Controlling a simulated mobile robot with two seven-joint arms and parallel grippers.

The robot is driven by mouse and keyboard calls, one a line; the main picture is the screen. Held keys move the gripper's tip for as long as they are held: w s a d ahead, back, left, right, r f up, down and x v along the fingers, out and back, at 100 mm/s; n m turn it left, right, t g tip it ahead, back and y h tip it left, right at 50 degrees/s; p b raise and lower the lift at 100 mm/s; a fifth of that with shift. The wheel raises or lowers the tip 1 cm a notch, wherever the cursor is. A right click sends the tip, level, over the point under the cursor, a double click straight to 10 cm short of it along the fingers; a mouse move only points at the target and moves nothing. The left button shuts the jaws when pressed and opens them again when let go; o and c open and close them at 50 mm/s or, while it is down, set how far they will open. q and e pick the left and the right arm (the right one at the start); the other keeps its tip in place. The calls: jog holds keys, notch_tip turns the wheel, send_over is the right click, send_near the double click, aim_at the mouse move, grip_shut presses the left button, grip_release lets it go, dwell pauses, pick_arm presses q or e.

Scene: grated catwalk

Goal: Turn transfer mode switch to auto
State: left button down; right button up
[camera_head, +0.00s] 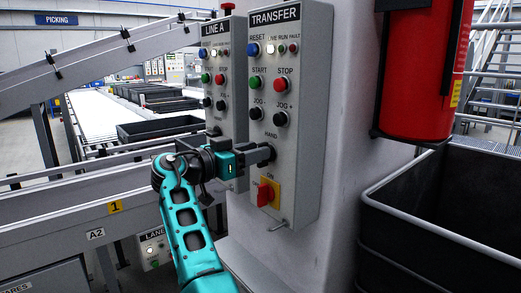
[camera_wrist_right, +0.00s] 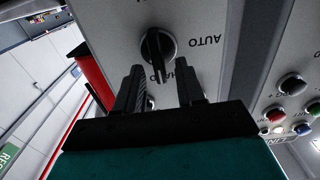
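The TRANSFER control panel (camera_head: 290,100) is a grey box on a pale column. In the right wrist view, seen upside down, its black mode switch (camera_wrist_right: 158,47) has a bar-shaped handle. The AUTO label (camera_wrist_right: 204,40) is beside it, and another label, partly hidden by a finger, is nearer the gripper. My right gripper (camera_wrist_right: 160,88) is open, its two dark fingers apart and pointing at the panel, with the handle roughly between their lines; contact is unclear. In the head view my right gripper (camera_head: 265,154) is at the panel below the HAND label and hides the switch. My left gripper is out of view.
A red-and-yellow ON switch (camera_head: 267,193) sits just below my right gripper. Push buttons and jog knobs are above it. The LINE A panel (camera_head: 212,70) is close on the left.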

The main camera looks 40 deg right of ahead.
jog(key=shift+d, duration=0.2)
dwell(0.3)
grip_shut()
